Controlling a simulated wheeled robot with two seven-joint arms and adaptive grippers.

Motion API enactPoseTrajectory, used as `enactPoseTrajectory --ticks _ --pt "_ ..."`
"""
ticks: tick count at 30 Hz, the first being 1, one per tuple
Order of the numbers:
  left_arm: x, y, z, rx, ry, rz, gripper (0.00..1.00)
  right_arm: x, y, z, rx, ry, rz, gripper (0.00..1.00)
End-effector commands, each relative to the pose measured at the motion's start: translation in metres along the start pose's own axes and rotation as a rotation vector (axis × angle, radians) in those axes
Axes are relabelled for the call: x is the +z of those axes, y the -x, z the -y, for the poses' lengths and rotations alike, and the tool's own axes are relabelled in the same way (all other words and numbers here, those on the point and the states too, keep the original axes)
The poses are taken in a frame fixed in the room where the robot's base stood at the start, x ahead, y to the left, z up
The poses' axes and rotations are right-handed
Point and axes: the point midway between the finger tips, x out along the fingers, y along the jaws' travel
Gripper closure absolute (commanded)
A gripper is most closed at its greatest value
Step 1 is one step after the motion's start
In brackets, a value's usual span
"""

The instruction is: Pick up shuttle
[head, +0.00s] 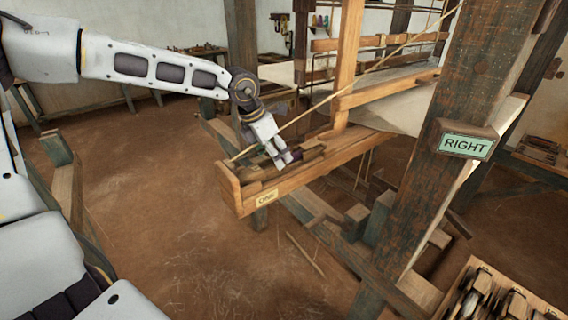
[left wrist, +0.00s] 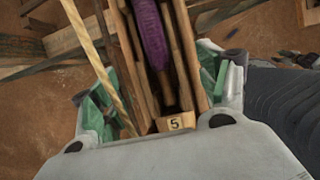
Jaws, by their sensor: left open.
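The shuttle is a narrow wooden boat with a purple yarn-wound bobbin (left wrist: 153,38) inside. Its near end block (left wrist: 175,124) carries the number 5. In the head view the shuttle (head: 313,151) lies in the wooden box at the end of the loom beam, partly hidden by my gripper. My left gripper (head: 284,160) points down over the box. In the left wrist view its green-padded fingers are spread, one on each side of the shuttle; contact cannot be told. My right gripper is not in view.
The shuttle box (head: 300,179) has raised wooden walls around my fingers. A slanting cord (left wrist: 97,55) runs between the left-hand finger and the shuttle. A thick post with a RIGHT sign (head: 466,145) stands to the right. A tray of tools (head: 503,290) is at lower right.

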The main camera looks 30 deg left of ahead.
Motion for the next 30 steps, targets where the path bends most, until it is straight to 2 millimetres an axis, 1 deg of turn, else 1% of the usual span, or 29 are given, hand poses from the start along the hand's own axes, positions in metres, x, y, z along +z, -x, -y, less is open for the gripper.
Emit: enactPoseTrajectory --ticks 6,10,15,27,28,30 --pt "0.0 -0.016 0.0 0.0 0.002 -0.002 0.25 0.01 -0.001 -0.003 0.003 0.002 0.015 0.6" --pt "0.0 -0.023 0.0 0.0 0.001 -0.001 0.25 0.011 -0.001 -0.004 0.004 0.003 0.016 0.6" --pt "0.001 -0.026 0.0 0.0 0.001 0.001 0.25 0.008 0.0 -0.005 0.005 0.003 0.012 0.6" --pt "0.0 -0.026 0.0 0.0 0.001 0.0 0.25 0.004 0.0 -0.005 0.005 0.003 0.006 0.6" --pt "0.0 -0.026 0.0 0.0 0.001 0.0 0.26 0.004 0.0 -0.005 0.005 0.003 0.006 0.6" --pt "0.0 -0.026 0.0 0.0 0.001 0.0 0.35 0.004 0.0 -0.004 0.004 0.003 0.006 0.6"
